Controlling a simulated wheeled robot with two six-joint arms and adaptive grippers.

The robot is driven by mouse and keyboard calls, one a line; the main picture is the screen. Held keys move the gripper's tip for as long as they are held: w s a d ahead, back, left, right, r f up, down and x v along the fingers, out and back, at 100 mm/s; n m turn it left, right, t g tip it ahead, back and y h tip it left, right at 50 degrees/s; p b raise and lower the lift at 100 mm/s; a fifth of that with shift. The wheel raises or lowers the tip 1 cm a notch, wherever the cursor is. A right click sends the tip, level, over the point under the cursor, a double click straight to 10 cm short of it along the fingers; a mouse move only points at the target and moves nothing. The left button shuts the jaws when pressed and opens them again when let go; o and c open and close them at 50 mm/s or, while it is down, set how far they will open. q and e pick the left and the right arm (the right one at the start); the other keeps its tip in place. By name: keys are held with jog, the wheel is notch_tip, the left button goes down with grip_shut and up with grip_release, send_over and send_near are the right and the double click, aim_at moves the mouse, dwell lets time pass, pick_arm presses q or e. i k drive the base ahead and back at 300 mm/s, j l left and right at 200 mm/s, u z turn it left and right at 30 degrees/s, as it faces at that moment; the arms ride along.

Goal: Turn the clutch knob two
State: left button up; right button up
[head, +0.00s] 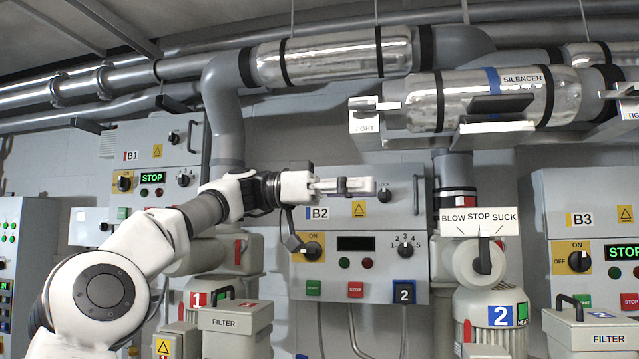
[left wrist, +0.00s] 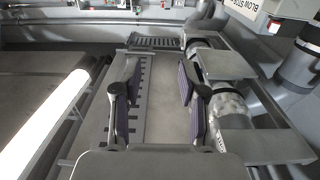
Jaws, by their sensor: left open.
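The blower marked 2 (head: 490,305) stands right of centre. A dark knob (head: 483,257) sits on its round grey face, under a white BLOW STOP SUCK sign (head: 480,222), with its handle roughly upright. No label reading "clutch" is legible. Panel B2 (head: 345,275) has an ON/OFF knob (head: 313,247) and a numbered selector knob (head: 405,248). My left gripper (head: 358,187) is stretched out in front of the top of panel B2, left of and higher in the picture than the blower knob. In the left wrist view its fingers (left wrist: 157,98) are apart with nothing between them. My right gripper is not in view.
A silencer pipe (head: 480,95) on a bracket (head: 450,138) overhangs the blower. Filter boxes (head: 236,318) and (head: 590,331) stand low at left and right. Panel B3 (head: 600,230) is at the right.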

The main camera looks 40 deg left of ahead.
aim_at(461, 202)
jog(key=i, duration=1)
